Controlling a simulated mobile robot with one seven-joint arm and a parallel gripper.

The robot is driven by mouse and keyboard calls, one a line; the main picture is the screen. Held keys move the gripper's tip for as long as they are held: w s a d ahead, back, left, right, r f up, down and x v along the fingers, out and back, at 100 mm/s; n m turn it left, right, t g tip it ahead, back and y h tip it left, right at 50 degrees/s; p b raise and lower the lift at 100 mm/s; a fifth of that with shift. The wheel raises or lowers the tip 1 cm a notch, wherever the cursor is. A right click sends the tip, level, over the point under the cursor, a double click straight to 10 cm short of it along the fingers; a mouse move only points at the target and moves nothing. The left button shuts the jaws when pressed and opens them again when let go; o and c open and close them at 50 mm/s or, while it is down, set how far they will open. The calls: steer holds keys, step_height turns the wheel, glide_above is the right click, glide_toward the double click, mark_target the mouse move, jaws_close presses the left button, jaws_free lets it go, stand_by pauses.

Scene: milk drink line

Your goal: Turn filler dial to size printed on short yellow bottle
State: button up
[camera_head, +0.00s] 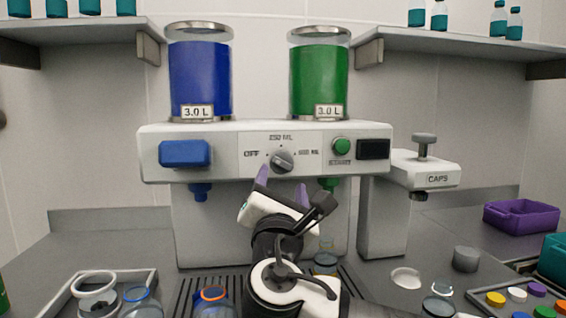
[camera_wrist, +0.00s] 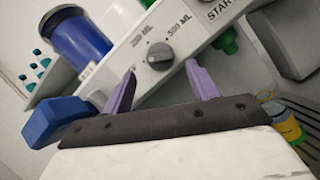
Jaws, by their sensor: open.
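The filler dial (camera_head: 283,160) is a grey knob on the machine's white front panel, with OFF at its left, a mark that looks like 250 ML above and a larger ML mark at its right. It also shows in the wrist view (camera_wrist: 160,56). I cannot tell surely which mark it points at. My gripper (camera_head: 283,184) is open, its purple fingers just below and in front of the dial, apart from it. In the wrist view the fingertips (camera_wrist: 160,68) flank the dial. A small bottle with some yellow (camera_head: 326,263) stands beneath the green nozzle, partly behind my arm; its print is unreadable.
A blue tank (camera_head: 200,80) and a green tank (camera_head: 319,82) stand on the machine. A blue block (camera_head: 185,153), a green START button (camera_head: 341,146) and a dark display (camera_head: 373,149) flank the dial. A CAPS unit (camera_head: 425,170) is at right. Bottles stand in front.

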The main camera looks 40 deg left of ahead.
mark_target(283, 166)
steer(key=p+x, duration=0.1)
steer(key=x, duration=0.5)
steer(key=shift+c, duration=0.3)
steer(key=c, duration=0.8)
